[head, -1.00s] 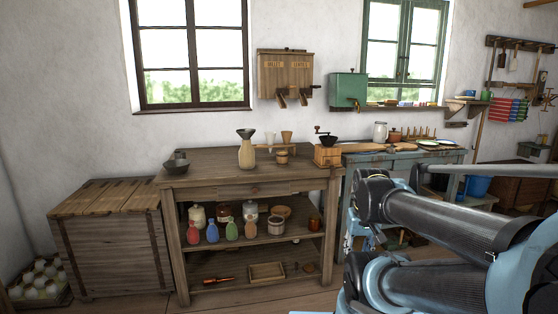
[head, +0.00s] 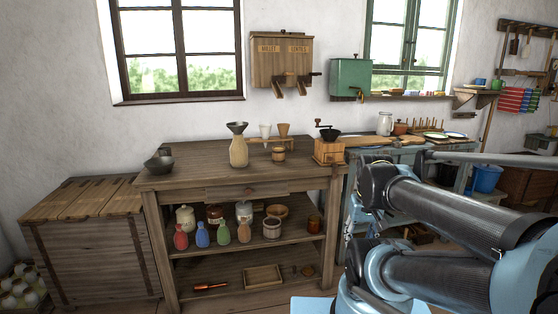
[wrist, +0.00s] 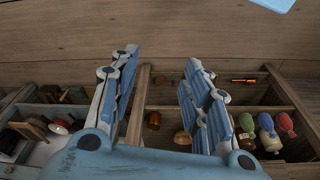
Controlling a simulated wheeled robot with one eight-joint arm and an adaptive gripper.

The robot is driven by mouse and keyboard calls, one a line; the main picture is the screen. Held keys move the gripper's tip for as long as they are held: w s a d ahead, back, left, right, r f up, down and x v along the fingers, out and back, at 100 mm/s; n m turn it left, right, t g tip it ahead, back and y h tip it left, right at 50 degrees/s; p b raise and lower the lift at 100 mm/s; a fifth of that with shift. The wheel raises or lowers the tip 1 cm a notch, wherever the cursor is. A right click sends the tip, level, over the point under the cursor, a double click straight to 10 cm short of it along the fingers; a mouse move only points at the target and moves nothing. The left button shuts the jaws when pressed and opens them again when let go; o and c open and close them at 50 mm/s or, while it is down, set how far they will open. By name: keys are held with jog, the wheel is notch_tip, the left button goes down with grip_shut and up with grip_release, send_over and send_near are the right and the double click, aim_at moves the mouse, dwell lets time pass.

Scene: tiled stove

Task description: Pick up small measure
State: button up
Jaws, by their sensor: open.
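No object is labelled as the small measure, and I cannot tell for certain which one it is. A small wooden banded cup (head: 279,155) stands on the workbench top (head: 205,160). Just behind it a low wooden stand (head: 259,141) carries a white cup (head: 265,131) and a brown tapered cup (head: 284,130). In the wrist view my gripper (wrist: 162,58) is open, with nothing between its two fingers. It is apart from the workbench; the head view shows only my arm, with the gripper out of frame.
A bottle with a dark funnel (head: 238,148) stands left of the cups, a coffee grinder (head: 328,150) right. A dark pan (head: 158,162) sits at the bench's left end. Coloured bottles (head: 202,235) and jars fill the middle shelf. A wooden chest (head: 85,250) stands left.

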jog(key=o, duration=0.4)
jog(key=shift+s+a+r, duration=0.2)
jog(key=shift+r, duration=0.05)
jog(key=w+a+r+m+t+y, duration=0.1)
jog(key=w+a+r+m+y, duration=0.1)
jog(key=w+a+m, duration=0.3)
jog(key=w+a+r+m+t+y, duration=0.1)
jog(key=w+r+m, duration=0.15)
jog(key=w, duration=0.35)
jog(key=m+t+y, duration=0.5)
jog(key=m+t, duration=0.1)
jog(key=m, duration=1.5)
send_near(282, 155)
jog(key=x, duration=0.7)
jog(key=shift+w+d+f, duration=0.2)
jog(key=shift+d+f, duration=0.05)
jog(key=shift+f, duration=0.05)
jog(key=shift+y, duration=0.3)
jog(key=shift+x, duration=2.7)
